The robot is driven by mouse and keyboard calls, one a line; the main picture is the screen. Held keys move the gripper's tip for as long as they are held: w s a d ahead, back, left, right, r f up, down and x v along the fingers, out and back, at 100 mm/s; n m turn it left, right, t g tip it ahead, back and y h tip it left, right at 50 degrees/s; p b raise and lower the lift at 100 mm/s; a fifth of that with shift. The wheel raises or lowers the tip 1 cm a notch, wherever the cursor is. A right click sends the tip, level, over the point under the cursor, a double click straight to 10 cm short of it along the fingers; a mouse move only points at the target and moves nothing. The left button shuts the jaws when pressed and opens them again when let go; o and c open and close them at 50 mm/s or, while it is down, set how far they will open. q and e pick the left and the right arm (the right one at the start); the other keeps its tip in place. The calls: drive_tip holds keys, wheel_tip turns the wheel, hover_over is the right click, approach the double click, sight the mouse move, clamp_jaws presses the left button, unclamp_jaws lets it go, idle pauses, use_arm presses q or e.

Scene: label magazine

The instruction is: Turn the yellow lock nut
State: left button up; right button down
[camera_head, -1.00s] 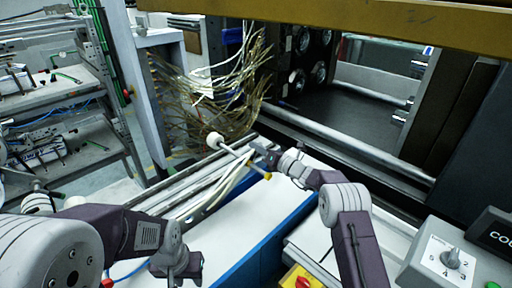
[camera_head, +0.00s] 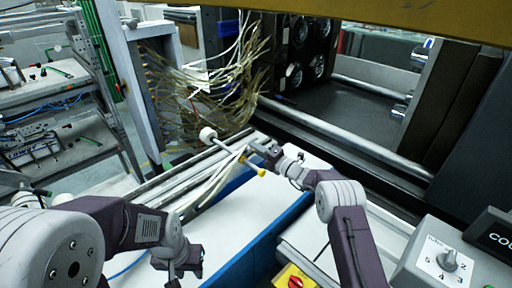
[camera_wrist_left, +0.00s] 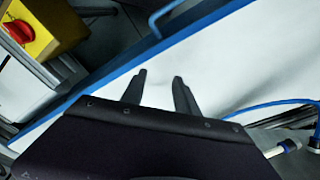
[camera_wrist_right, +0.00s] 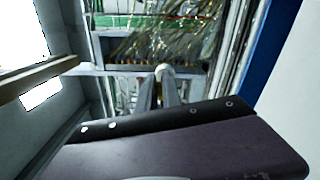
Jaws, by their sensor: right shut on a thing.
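A thin rod (camera_head: 227,148) has a white roller (camera_head: 208,135) at its far end and a small yellow piece, which looks like the lock nut (camera_head: 261,172), at its near end. My right gripper (camera_head: 246,152) reaches it from the right and is shut on the rod between the two ends. In the right wrist view its fingers (camera_wrist_right: 158,95) are close together, with a white round end just beyond; the yellow piece cannot be made out there. My left gripper (camera_head: 185,277) is low at the left, away from the rod. The left wrist view shows its fingers (camera_wrist_left: 159,88) apart and empty.
A white surface with a blue edge (camera_head: 262,250) lies below the rod. A yellow box with a red knob (camera_head: 294,281) and a grey dial box (camera_head: 446,262) stand at the front. Tangled pale strands (camera_head: 205,85) hang behind the roller. Metal rails run alongside.

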drive_tip(key=shift+f, duration=0.2)
idle(0.3)
drive_tip(key=c, duration=1.5)
unclamp_jaws()
drive_tip(key=shift+d, duration=0.1)
use_arm(q)
drive_tip(key=shift+d, duration=0.1)
drive_tip(key=shift+f+b, duration=0.3)
drive_tip(key=shift+f, duration=0.05)
use_arm(e)
drive_tip(key=v, duration=0.9)
drive_tip(key=shift+r, duration=0.1)
